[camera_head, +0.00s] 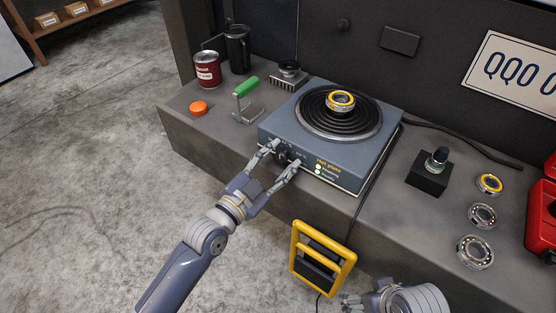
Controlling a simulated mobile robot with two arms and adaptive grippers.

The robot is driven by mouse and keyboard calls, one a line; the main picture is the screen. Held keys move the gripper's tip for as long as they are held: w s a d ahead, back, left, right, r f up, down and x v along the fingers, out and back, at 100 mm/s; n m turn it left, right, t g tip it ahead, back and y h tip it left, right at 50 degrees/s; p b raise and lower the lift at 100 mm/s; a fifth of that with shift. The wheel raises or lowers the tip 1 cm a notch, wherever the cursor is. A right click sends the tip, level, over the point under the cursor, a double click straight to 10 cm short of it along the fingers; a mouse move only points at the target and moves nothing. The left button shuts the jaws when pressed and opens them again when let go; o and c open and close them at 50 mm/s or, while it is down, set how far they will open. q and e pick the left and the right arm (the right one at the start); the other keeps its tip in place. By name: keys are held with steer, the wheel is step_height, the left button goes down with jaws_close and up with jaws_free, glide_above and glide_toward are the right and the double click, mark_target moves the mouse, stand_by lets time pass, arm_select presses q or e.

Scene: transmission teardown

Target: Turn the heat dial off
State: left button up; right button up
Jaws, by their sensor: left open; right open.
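The heat dial (283,153) is a small dark knob on the front face of the blue-grey hot plate (360,151). My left gripper (284,158) is open, with one finger on each side of the dial; whether the fingers touch it I cannot tell. The dial's pointer is too small to read. Lit indicator marks (318,168) show to the right of the dial. A yellow-marked bearing ring (340,100) sits on the dark coil (318,124) on top. My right gripper (350,300) is open and empty at the bottom edge, partly cut off.
A green-handled tool (246,86), a red can (207,72), a black mug (237,50) and an orange button (198,108) stand left of the plate. Several bearings (482,216) and a black block (428,181) lie right. A yellow-framed panel (323,258) hangs at the bench front.

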arm_select(q)
steer(key=c, duration=1)
